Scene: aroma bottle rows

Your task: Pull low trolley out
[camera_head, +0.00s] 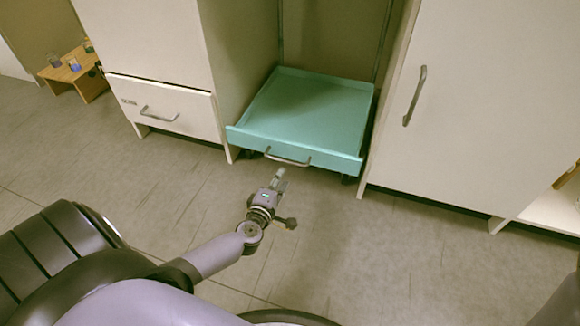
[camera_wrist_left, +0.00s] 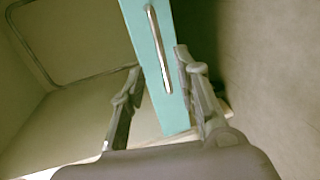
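The low trolley is a teal tray (camera_head: 313,98) with a low front panel and a metal bar handle (camera_head: 288,160). It stands in the bay between two cream cabinets, its front a little beyond them. My left gripper (camera_head: 279,174) is just in front of the handle, low over the floor. In the left wrist view, the teal front panel (camera_wrist_left: 147,45) and its handle (camera_wrist_left: 158,50) show beyond my left gripper (camera_wrist_left: 158,62). Its two fingers are spread apart with nothing held between them. My right gripper is not in view.
A cream drawer unit (camera_head: 165,107) stands left of the bay and a tall cabinet door with a handle (camera_head: 414,95) stands right. A small wooden table (camera_head: 75,71) with bottles is at the far left. The grey floor (camera_head: 330,235) before the trolley is clear apart from my arm.

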